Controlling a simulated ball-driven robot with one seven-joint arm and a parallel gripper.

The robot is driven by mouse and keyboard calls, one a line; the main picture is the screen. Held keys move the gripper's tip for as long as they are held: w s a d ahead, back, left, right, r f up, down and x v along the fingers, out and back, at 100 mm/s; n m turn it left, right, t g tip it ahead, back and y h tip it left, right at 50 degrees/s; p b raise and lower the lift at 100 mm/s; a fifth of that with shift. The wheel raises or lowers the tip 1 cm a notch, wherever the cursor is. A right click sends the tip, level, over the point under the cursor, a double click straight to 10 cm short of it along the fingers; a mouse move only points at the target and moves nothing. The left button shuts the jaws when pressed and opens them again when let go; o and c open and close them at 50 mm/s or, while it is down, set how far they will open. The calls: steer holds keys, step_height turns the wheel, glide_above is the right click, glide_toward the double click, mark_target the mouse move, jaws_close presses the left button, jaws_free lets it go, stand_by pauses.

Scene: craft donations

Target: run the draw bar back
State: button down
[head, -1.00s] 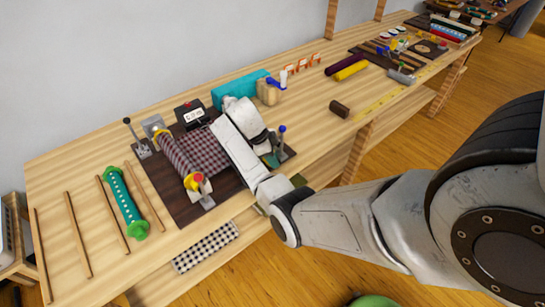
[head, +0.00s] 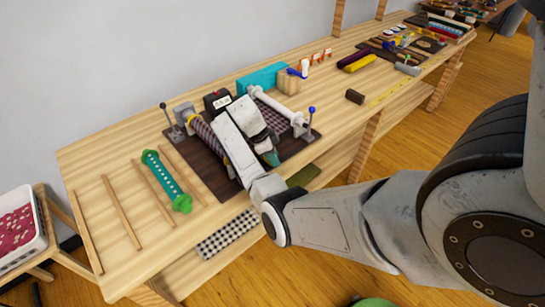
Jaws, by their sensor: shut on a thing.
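A dark brown board (head: 205,171) on the workbench carries a roll of checked cloth (head: 204,130) at its left and a pale roller (head: 272,107) at its right. Checked cloth (head: 278,118) shows beside the pale roller. My gripper (head: 268,155) is low over the board between the two, shut on the draw bar. My gripper and wrist hide most of the bar and the jaws' contact. A small teal part (head: 271,159) shows at the gripper's lower end; I cannot tell what it belongs to.
A dark box with a white display (head: 217,100) and a teal box (head: 262,77) stand behind. A green-ended roll (head: 166,182) lies at left among thin wooden strips.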

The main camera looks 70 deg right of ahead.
steer(key=shift+w+a, duration=0.15)
steer(key=shift+a, duration=0.05)
steer(key=c, duration=0.9)
jaws_free()
steer(key=shift+c, duration=0.2)
steer(key=b+v, duration=0.1)
steer(key=v, duration=1)
